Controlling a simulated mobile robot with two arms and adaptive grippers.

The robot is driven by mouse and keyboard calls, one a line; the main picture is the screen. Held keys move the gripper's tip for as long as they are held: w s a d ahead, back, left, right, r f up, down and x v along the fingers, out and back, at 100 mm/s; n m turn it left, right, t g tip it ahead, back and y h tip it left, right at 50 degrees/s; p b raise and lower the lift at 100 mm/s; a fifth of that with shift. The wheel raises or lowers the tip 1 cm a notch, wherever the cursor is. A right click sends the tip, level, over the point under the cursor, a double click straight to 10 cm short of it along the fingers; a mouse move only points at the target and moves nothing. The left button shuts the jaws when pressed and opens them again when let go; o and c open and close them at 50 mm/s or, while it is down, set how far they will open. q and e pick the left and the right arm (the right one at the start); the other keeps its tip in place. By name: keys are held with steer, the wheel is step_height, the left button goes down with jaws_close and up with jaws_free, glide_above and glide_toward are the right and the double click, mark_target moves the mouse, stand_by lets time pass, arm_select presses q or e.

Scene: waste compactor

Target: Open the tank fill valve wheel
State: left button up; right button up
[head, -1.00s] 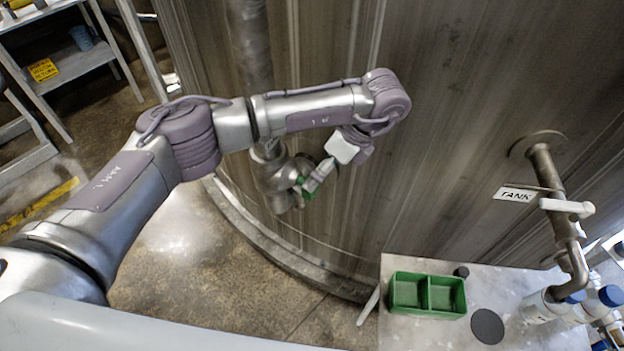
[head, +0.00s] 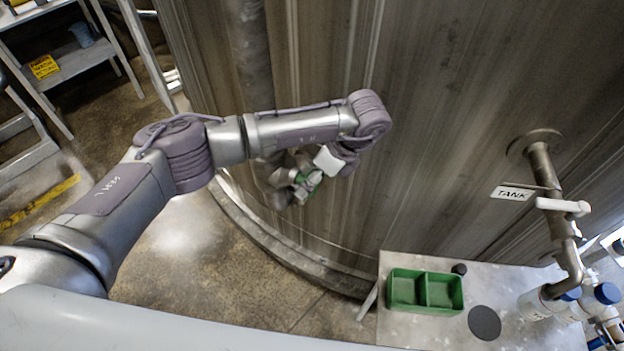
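A grey vertical pipe (head: 250,65) runs down the tank wall (head: 450,120) to a metal valve body (head: 272,178) low on the wall. A small green part (head: 314,181), apparently the valve wheel, shows in front of it, mostly hidden. My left arm reaches in from the left and bends down at the wrist. My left gripper (head: 306,184) is at the green part and overlaps it in the picture. Its fingers are too small and covered to tell whether they are open, shut or touching the wheel. My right gripper is out of view.
A bench (head: 400,325) at lower right holds a green two-part tray (head: 425,308) and white bottles with blue caps (head: 545,302). Above it, a pipe with a white-handled tap (head: 562,207) carries a TANK sign (head: 512,194). Shelving (head: 75,60) stands at upper left.

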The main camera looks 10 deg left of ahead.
arm_select(q)
steer(key=shift+c, duration=0.4)
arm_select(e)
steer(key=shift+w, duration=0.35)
arm_select(q)
steer(key=shift+a, duration=0.1)
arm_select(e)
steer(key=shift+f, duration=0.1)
arm_select(q)
steer(key=shift+f+t+h+b, duration=0.2)
steer(key=shift+t+h+b, duration=0.3)
steer(key=shift+t+b, duration=0.45)
steer(key=t+b, duration=0.1)
steer(key=b, duration=0.2)
steer(key=n+t+h+b, duration=0.1)
steer(key=t+b, duration=0.1)
steer(key=b, duration=0.2)
steer(key=shift+s+f+t, duration=0.15)
steer(key=shift+s+t, duration=0.05)
steer(key=shift+t, duration=0.05)
steer(key=shift+r+t+b, duration=0.25)
steer(key=shift+t+b, duration=0.15)
steer(key=shift+b, duration=0.6)
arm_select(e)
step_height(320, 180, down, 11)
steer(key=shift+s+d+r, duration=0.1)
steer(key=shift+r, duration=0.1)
arm_select(q)
steer(key=o, duration=1.1)
steer(key=shift+o, duration=0.2)
